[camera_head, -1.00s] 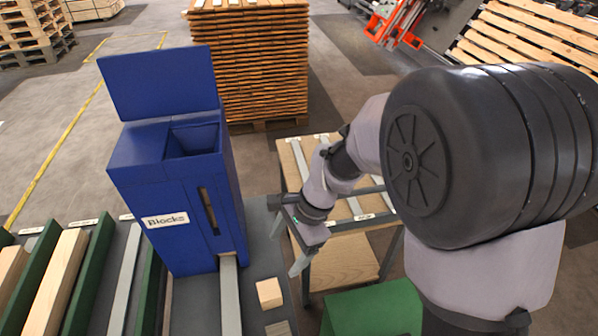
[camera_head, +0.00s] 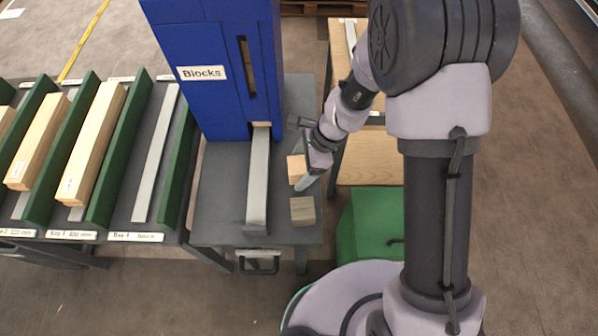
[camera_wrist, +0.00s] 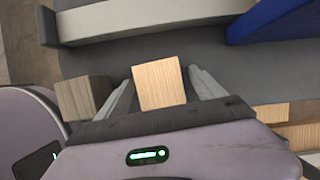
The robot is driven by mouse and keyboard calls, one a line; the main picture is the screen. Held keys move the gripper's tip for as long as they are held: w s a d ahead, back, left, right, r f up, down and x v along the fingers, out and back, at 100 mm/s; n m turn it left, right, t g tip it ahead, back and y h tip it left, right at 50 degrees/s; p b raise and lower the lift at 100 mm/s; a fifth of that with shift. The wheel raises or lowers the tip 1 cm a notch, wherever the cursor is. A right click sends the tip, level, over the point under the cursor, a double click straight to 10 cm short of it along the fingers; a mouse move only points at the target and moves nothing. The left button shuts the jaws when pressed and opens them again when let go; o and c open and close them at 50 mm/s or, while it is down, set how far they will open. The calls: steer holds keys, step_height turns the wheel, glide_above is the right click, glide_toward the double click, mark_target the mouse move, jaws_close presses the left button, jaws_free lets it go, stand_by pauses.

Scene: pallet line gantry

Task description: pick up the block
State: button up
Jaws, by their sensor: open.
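A pale wooden block (camera_head: 296,168) lies on the grey bench top, right of the chute. In the wrist view the pale block (camera_wrist: 158,84) shows between my two fingers, with a narrow gap on each side. My gripper (camera_head: 304,180) is open and low over the bench at this block. Its fingers (camera_wrist: 162,80) are spread and hold nothing. My gripper hides part of the block in the head view. A grey-brown block (camera_head: 302,211) stands just nearer the bench's front edge; it also shows left of my fingers in the wrist view (camera_wrist: 83,97).
A blue dispenser (camera_head: 215,105) marked "Blocks" stands behind, with a grey chute (camera_head: 258,185) running forward from it. A pale piece (camera_head: 261,125) shows at the chute's top. Green-walled bays (camera_head: 118,165) with long timbers lie left. A green box (camera_head: 372,228) stands right.

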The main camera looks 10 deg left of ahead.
mark_target(299, 165)
steer(key=shift+a+f, duration=0.25)
steer(key=shift+f, duration=0.35)
steer(key=shift+d+r, duration=0.1)
steer(key=shift+r, duration=0.1)
steer(key=shift+c, duration=0.5)
steer(key=c, duration=1.4)
step_height(299, 165, up, 10)
steer(key=p, duration=0.5)
